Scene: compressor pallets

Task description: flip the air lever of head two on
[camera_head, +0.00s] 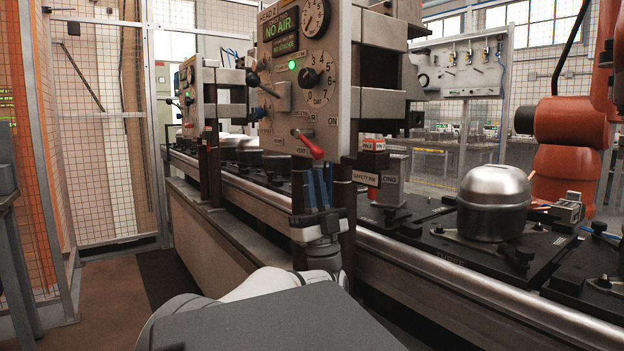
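The near control panel (300,80) carries a red-handled air lever (310,146) near its lower edge. The lever slants down and to the right, close to the VENT marking; an ON marking is to its upper right. The display (281,27) above reads NO AIR. My gripper (318,172) points up, just below the lever, with its blue fingers in front of a dark post. The fingers look slightly apart, with nothing visible between them. I see no clear contact with the lever.
A second panel (188,95) stands farther back left. Red-topped safety pin blocks (374,147) stand just right of my gripper. A silver compressor (493,200) sits on a black pallet on the railed line. An orange robot (565,140) stands behind. The left floor is clear.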

